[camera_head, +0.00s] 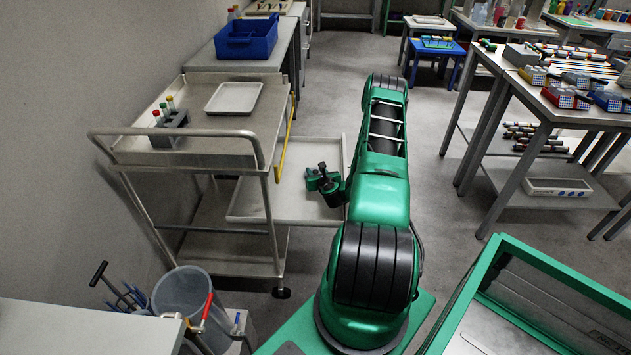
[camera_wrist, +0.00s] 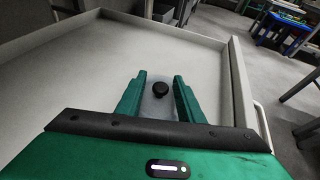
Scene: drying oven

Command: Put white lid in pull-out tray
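The pull-out tray (camera_head: 290,205) is a pale, low-walled drawer slid out of the metal cart's right side. It fills much of the wrist view (camera_wrist: 70,75). My gripper (camera_head: 318,180) reaches over the tray near its right side. In the wrist view, its two green fingers (camera_wrist: 162,85) stand apart. Between them is a small pale lid (camera_wrist: 158,108) with a round black knob. The fingers are clear of the knob. I cannot tell whether they press the lid's sides, or whether the lid rests on the tray floor.
On the cart top are a white shallow tray (camera_head: 233,97) and a rack with capped tubes (camera_head: 170,120). A blue bin (camera_head: 246,38) stands behind. A grey bucket (camera_head: 185,295) is at the lower left. Tables with racks stand right. Most of the pull-out tray is bare.

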